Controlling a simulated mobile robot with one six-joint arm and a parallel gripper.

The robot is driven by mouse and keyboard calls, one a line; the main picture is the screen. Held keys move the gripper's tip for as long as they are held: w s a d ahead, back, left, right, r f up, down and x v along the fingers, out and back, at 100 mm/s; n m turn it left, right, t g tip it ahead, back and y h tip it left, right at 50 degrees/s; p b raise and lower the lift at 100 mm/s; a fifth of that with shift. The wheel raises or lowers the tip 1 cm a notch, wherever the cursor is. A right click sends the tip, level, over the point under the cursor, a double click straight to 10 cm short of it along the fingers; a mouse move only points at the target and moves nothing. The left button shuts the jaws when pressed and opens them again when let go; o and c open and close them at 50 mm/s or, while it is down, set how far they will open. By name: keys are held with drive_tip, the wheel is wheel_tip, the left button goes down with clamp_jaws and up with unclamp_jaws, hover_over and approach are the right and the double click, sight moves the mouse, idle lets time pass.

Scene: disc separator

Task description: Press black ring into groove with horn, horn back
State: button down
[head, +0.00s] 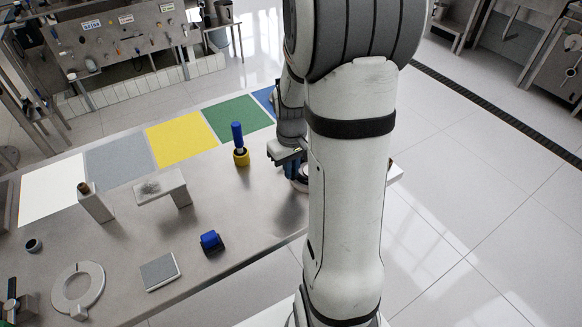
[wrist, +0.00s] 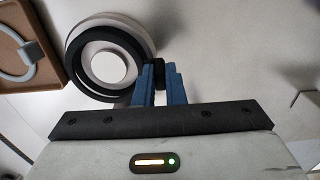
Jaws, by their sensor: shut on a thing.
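A white disc (wrist: 109,67) with the black ring (wrist: 77,72) around its raised middle lies in the upper left of the wrist view. My gripper (wrist: 160,74) is at the disc's right edge, its blue fingers shut on a small black piece (wrist: 157,68). I cannot tell whether this piece is the horn or touches the ring. How deep the ring sits in the groove is unclear. In the head view my gripper (head: 291,167) is low over the table's right end, and my arm hides most of the disc (head: 300,182).
A brown tray (wrist: 38,22) with a grey ring-shaped part lies left of the disc in the wrist view. On the table (head: 150,235) stand a blue-handled tool in a yellow base (head: 241,157), a blue block (head: 211,241), a grey-white ring (head: 65,296) and a metal stand (head: 160,185). Coloured mats line the back.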

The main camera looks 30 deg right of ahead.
drive_tip(key=shift+f+b, duration=0.35)
drive_tip(key=shift+f, duration=0.15)
drive_tip(key=shift+f, duration=0.25)
drive_tip(key=c, duration=1.4)
unclamp_jaws()
drive_tip(key=shift+c, duration=0.2)
drive_tip(key=shift+r, duration=0.2)
wheel_tip(320, 180, up, 7)
wheel_tip(320, 180, up, 5)
drive_tip(key=p, duration=0.2)
drive_tip(key=shift+f+p, duration=0.2)
drive_tip(key=shift+p, duration=0.2)
